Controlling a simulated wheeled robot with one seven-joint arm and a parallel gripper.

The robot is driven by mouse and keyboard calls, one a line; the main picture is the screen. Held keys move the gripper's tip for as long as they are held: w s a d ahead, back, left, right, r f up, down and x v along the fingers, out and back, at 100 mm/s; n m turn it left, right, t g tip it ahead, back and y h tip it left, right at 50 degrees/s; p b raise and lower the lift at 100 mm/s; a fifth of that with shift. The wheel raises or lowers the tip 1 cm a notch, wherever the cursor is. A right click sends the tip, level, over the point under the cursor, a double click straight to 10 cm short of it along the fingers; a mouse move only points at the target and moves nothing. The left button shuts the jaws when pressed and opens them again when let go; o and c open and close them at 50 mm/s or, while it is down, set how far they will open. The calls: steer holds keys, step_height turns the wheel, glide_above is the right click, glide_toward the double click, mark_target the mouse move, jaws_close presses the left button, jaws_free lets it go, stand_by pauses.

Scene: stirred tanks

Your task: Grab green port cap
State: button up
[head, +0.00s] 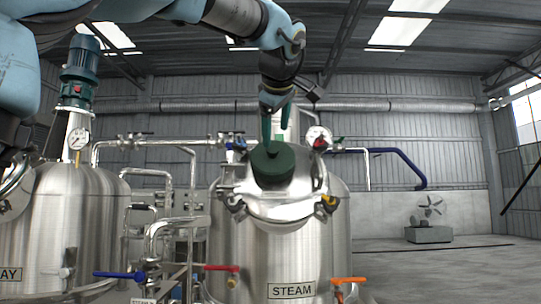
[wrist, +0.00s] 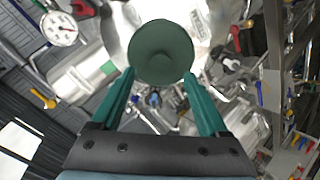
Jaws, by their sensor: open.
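The green port cap (head: 272,167) is a dark green round disc with a raised centre knob, on the shiny sloped top of the tank marked STEAM (head: 290,291). In the wrist view the cap (wrist: 161,40) appears face-on at the top centre, just beyond my fingertips. My gripper (head: 276,133) has two green fingers and is just above the cap in the head view. In the wrist view my gripper (wrist: 159,76) is open, with one finger at each lower side of the cap. Nothing is held; I cannot tell whether a fingertip touches the cap.
A pressure gauge (head: 318,137) stands right behind the cap. Yellow-black clamps (head: 329,203) flank the tank lid. Another tank with a blue motor (head: 80,70) stands at left. Steel pipes and blue, red and orange valve handles (head: 348,280) are below.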

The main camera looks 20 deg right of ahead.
mark_target(273, 148)
steer(key=p+x, duration=0.1)
steer(key=x, duration=0.2)
steer(key=p+x, duration=0.1)
steer(key=x, duration=0.1)
steer(key=shift+w+a+p, duration=0.2)
steer(key=shift+w+p, duration=0.15)
steer(key=shift+w, duration=0.15)
steer(key=shift+w+d+f, duration=0.2)
steer(key=shift+w+f, duration=0.05)
steer(key=shift+w, duration=0.05)
jaws_close()
